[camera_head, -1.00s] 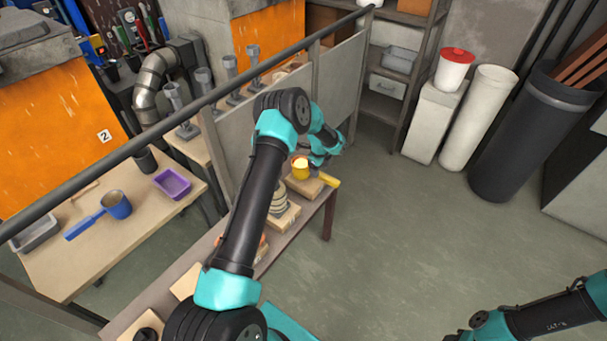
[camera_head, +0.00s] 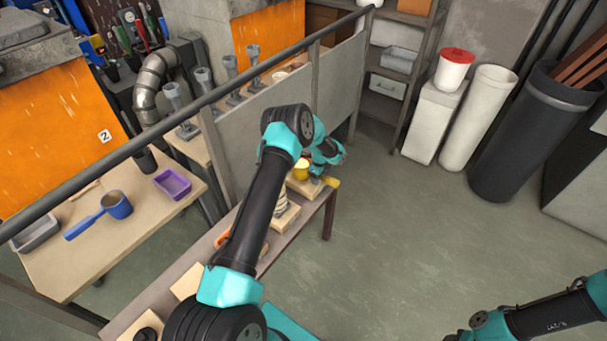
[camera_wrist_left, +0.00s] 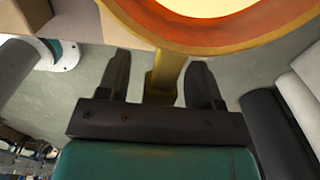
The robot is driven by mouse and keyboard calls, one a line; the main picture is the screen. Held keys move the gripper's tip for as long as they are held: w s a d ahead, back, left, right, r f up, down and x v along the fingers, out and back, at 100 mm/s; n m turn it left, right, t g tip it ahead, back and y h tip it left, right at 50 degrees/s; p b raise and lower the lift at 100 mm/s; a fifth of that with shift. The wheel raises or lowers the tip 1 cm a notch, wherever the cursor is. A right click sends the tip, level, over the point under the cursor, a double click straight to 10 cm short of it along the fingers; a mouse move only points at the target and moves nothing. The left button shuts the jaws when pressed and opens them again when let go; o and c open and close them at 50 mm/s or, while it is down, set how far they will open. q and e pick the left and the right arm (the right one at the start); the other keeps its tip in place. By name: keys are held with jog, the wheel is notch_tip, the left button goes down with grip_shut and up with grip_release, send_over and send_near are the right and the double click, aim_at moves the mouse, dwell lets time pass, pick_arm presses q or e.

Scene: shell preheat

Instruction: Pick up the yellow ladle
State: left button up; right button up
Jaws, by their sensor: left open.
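The yellow ladle (camera_head: 301,172) rests on a wooden block on the narrow bench, its handle (camera_head: 332,182) pointing right. In the left wrist view its round bowl (camera_wrist_left: 225,30) fills the top, and its yellow handle (camera_wrist_left: 165,75) runs down between my fingers. My left gripper (camera_wrist_left: 160,85) is open, one finger on each side of the handle, with gaps visible on both sides. In the head view my left wrist partly hides the ladle. My right arm shows at the bottom right; its gripper is out of frame.
A panel and dark rail (camera_head: 225,88) stand behind the bench. Striped rings (camera_head: 281,203) sit on a block nearer me. A blue ladle (camera_head: 115,205) and purple tray (camera_head: 173,183) lie on the left table (camera_head: 130,240). Open floor (camera_head: 400,240) lies right of the bench.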

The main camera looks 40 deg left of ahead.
pick_arm(q)
jog(key=shift+c, duration=0.4)
jog(key=c, duration=1)
jog(key=shift+r, duration=0.1)
jog(key=shift+r, duration=0.1)
notch_tip(320, 180, up, 9)
jog(key=shift+w, duration=0.1)
jog(key=shift+r, duration=0.4)
